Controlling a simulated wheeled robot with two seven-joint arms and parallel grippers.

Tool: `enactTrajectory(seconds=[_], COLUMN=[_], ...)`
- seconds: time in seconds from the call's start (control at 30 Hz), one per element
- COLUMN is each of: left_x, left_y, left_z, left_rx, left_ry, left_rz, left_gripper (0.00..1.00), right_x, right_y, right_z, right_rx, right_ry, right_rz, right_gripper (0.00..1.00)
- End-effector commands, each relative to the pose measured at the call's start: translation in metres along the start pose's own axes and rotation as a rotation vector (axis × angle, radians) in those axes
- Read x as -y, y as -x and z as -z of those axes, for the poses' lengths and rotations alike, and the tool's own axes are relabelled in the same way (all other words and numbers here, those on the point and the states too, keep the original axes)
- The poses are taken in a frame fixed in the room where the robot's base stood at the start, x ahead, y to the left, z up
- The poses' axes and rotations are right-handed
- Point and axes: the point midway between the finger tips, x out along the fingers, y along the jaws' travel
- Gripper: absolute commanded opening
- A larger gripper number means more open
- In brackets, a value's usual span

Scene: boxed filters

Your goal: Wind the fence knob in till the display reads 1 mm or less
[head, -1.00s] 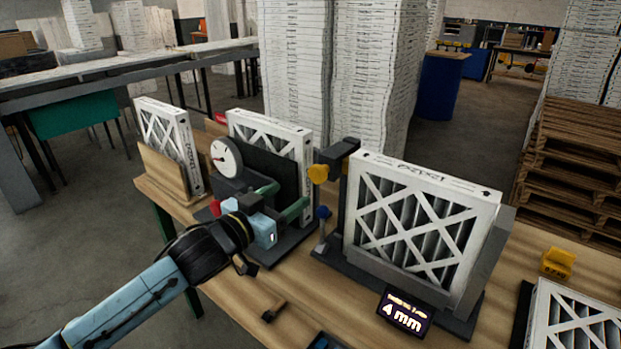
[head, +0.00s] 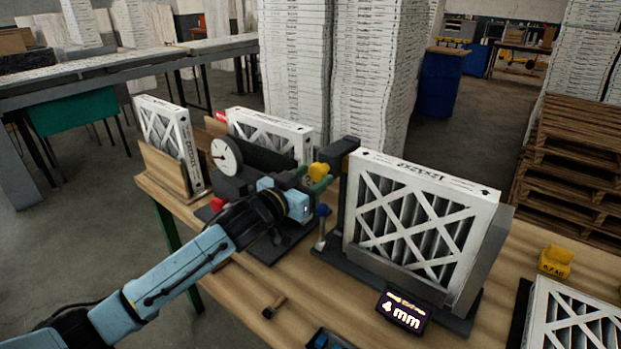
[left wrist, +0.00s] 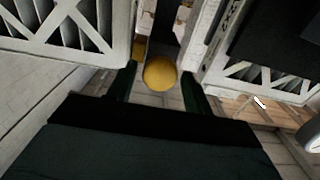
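The fence knob (head: 318,170) is a yellow round knob at the left of the black fence post (head: 342,158). It also shows in the left wrist view (left wrist: 160,72). My left gripper (head: 313,179) is at the knob, its green fingers (left wrist: 158,88) open, one on each side of the knob in the left wrist view. A gap shows on both sides; contact is not visible. The display (head: 404,310) reads 4 mm. A white boxed filter (head: 418,222) stands upright in the fixture right of the post. My right gripper is not in view.
A blue-topped lever (head: 323,211) stands just below the knob. A dial gauge (head: 226,155) and a second filter (head: 270,132) stand behind my left arm. A yellow block (head: 555,262) sits at the right.

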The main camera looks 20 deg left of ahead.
Motion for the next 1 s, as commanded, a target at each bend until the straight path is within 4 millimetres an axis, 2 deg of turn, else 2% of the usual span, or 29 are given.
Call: enactTrajectory(seconds=[0.03,0.23,0.27,0.67,1.0], left_x=[0.0,0.0,0.0,0.0,0.001], left_y=[0.0,0.0,0.0,0.0,0.0], left_z=[0.0,0.0,0.0,0.001,0.003], left_rx=[0.0,0.0,0.0,0.0,0.0], left_ry=[0.0,0.0,0.0,-0.095,-0.375], left_rz=[0.0,0.0,0.0,-0.001,0.0], left_gripper=[0.44,0.18,0.17,0.17,0.17], right_x=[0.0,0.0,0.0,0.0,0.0], right_y=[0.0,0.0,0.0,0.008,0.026], right_z=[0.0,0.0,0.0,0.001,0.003], right_rx=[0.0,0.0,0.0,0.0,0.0], right_ry=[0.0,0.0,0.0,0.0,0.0], right_rz=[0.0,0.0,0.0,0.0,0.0], right_gripper=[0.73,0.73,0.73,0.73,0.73])
